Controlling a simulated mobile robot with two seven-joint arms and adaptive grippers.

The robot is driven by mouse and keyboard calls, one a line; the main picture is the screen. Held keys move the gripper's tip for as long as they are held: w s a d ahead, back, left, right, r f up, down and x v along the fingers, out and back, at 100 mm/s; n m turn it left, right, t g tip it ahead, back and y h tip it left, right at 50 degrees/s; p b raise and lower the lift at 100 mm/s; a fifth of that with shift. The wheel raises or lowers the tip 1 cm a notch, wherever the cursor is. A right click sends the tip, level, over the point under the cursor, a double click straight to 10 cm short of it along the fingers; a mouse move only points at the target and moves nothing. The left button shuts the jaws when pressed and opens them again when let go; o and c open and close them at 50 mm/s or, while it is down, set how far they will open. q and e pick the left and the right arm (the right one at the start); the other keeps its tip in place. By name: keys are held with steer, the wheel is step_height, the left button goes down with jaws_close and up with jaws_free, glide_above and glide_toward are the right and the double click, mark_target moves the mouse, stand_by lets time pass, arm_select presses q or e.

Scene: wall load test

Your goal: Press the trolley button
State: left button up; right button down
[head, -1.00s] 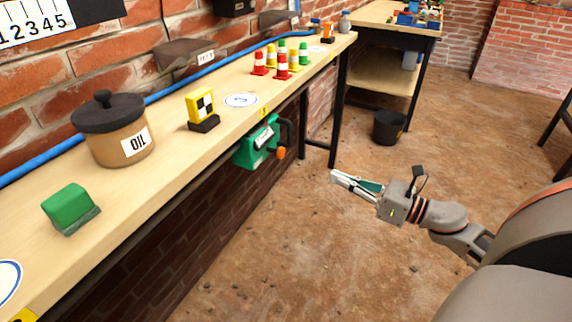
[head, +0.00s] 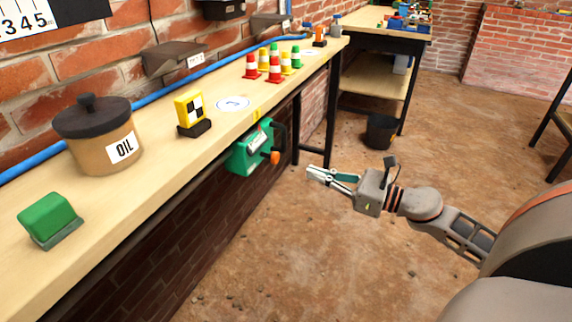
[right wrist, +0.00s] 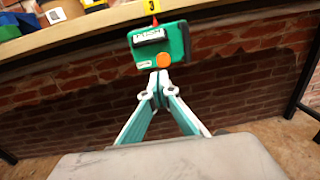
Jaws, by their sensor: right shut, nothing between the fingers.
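A green box (head: 248,148) with a pale label is mounted at the front edge of the long bench. An orange round knob (head: 275,158) shows at its lower right, near a black handle. In the right wrist view the green box (right wrist: 158,46) is straight ahead, with an orange disc (right wrist: 164,60) at its lower middle. No part is plainly marked as a trolley button. My right gripper (head: 312,172) is shut and empty, right of the box in the head view. In the wrist view its fingertips (right wrist: 159,80) appear just below the disc; contact cannot be told. My left gripper is out of view.
The bench (head: 60,285) carries an oil pot (head: 100,140), a green block (head: 48,218), a yellow-and-black marker block (head: 191,113) and several cones (head: 274,68). A black bucket (head: 381,131) stands on the floor beyond. The floor around my right arm is clear.

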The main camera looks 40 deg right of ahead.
mark_target(276, 160)
steer(key=x, duration=0.7)
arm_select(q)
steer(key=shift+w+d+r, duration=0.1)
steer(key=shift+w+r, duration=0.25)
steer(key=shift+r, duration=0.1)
arm_select(e)
steer(key=shift+w+a, duration=0.25)
steer(key=shift+w, duration=0.4)
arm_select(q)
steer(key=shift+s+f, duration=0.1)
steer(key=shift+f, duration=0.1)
arm_select(e)
steer(key=shift+w, duration=0.1)
